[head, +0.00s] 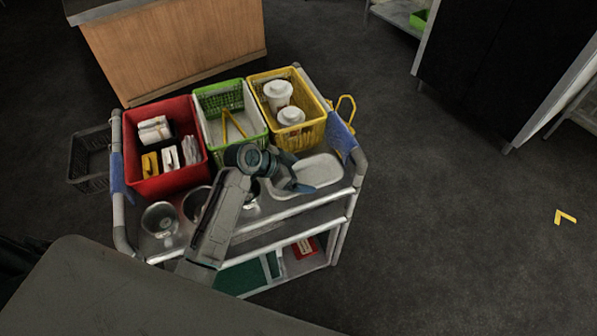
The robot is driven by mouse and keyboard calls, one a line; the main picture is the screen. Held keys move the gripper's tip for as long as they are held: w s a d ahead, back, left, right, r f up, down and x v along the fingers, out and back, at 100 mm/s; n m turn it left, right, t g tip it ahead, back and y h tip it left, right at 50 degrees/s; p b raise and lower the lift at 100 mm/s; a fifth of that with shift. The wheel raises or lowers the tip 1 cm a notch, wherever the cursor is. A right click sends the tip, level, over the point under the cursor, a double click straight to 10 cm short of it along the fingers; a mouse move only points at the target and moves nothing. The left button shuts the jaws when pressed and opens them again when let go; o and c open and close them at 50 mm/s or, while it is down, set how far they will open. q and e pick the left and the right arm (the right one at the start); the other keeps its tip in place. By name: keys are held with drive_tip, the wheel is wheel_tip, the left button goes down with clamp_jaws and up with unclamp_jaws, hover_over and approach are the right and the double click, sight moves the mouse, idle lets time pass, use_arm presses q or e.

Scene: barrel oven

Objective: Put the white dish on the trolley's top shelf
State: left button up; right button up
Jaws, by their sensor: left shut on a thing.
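The white dish (322,171), shallow with rounded corners, is at the right front part of the trolley's top shelf (283,213). My left gripper (297,183) is over the dish's left side and shut on it. The gripper hides part of its left rim. The dish looks level; whether its underside touches the shelf cannot be told. My right gripper is out of view.
Red (188,178), green (230,115) and yellow (308,128) baskets fill the shelf's back. Metal containers (160,219) stand along its left front. A dark crate (89,158) is left of the trolley. A wooden counter (170,50) stands behind.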

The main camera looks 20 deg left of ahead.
use_arm(q)
drive_tip(key=shift+f, duration=0.3)
drive_tip(key=o, duration=0.9)
drive_tip(key=b+v, duration=0.1)
drive_tip(key=v, duration=1)
drive_tip(key=shift+s+a+r, duration=0.25)
drive_tip(key=shift+r, duration=0.2)
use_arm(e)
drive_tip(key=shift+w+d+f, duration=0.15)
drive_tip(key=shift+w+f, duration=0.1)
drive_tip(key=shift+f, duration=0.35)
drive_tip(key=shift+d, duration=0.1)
